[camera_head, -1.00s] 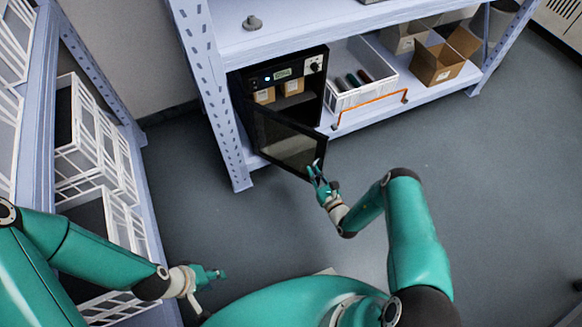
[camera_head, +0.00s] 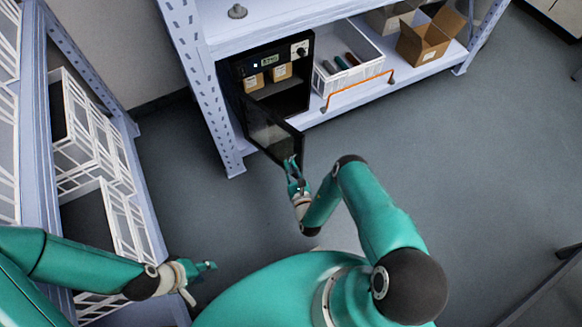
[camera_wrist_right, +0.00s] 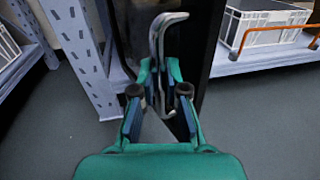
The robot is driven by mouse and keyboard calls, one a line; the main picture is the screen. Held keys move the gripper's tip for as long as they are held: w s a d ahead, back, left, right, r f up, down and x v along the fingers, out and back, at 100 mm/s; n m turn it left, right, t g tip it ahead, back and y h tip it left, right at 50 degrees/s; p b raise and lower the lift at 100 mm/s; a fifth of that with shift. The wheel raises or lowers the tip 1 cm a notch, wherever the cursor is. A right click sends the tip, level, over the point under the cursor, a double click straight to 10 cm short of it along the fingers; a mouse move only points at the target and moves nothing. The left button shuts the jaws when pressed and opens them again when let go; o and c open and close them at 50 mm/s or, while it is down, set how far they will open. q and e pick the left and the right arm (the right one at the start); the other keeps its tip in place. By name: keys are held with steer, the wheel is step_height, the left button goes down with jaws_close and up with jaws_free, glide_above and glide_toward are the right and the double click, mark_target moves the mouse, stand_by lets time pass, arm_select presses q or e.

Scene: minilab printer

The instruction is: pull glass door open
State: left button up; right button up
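The black cabinet (camera_head: 297,99) stands on the lower shelf, and its interior with small boxes shows. Its dark-framed glass door (camera_head: 268,135) is swung well outward, hinged at the left. My right gripper (camera_head: 292,165) is at the door's free edge. In the right wrist view, the metal door handle (camera_wrist_right: 157,38) rises between the fingers of my right gripper (camera_wrist_right: 160,75), which are closed around it.
A white crate (camera_head: 366,73) and an open cardboard box (camera_head: 423,42) sit right of the cabinet. An orange bar handle (camera_head: 357,89) juts out there. A shelf post (camera_head: 215,130) stands left of the door. The floor before the shelf is clear.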

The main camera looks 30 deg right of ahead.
steer(key=o, duration=0.4)
steer(key=shift+w, duration=0.25)
steer(key=shift+s+d, duration=0.1)
steer(key=shift+v, duration=3.75)
